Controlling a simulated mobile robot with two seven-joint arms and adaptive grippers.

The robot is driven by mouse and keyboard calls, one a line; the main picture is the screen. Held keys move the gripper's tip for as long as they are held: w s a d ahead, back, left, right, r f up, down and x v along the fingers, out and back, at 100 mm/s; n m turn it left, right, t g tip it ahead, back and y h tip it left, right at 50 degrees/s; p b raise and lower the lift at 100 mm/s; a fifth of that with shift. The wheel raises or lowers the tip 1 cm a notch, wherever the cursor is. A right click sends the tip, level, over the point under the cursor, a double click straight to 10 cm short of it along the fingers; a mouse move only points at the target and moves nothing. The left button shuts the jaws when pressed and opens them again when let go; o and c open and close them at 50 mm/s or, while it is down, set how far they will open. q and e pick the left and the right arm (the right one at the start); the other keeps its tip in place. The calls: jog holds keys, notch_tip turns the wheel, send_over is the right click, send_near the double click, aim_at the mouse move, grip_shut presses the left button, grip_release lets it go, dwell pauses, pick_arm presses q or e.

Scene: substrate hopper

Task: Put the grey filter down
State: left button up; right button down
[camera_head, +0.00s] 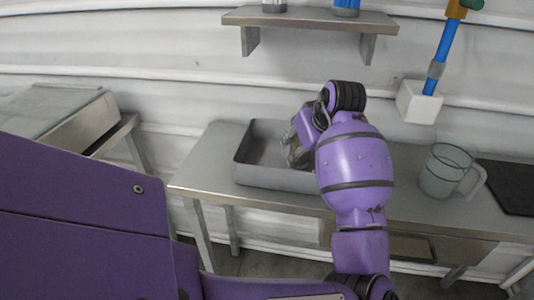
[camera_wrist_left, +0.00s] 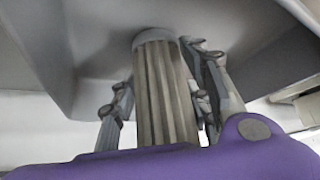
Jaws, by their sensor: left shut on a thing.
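The grey filter (camera_wrist_left: 165,95) is a ribbed cylinder with a smooth grey end cap. In the left wrist view it stands between the two fingers of my left gripper (camera_wrist_left: 161,72), which is shut on it. In the head view my left gripper (camera_head: 296,150) reaches down into the right part of the grey tray (camera_head: 262,174). There the filter is mostly hidden by the gripper and my arm, and I cannot make it out clearly. The cap end is close to the grey tray surface; I cannot tell whether it touches. My right gripper is not in view.
The tray sits on a metal table (camera_head: 211,165). A clear jug (camera_head: 446,172) and a dark mat (camera_head: 510,185) lie to the right. A shelf (camera_head: 300,20) and a blue-handled tool with a white block (camera_head: 418,102) are behind. The tray's left part is empty.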

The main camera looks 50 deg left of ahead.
pick_arm(q)
jog(key=o, duration=1.3)
jog(key=shift+f, duration=0.1)
jog(key=shift+r, duration=0.3)
jog(key=p+v, duration=0.1)
jog(key=v, duration=1)
jog(key=shift+d+r, duration=0.2)
jog(key=shift+r, duration=0.15)
jog(key=shift+s, duration=0.1)
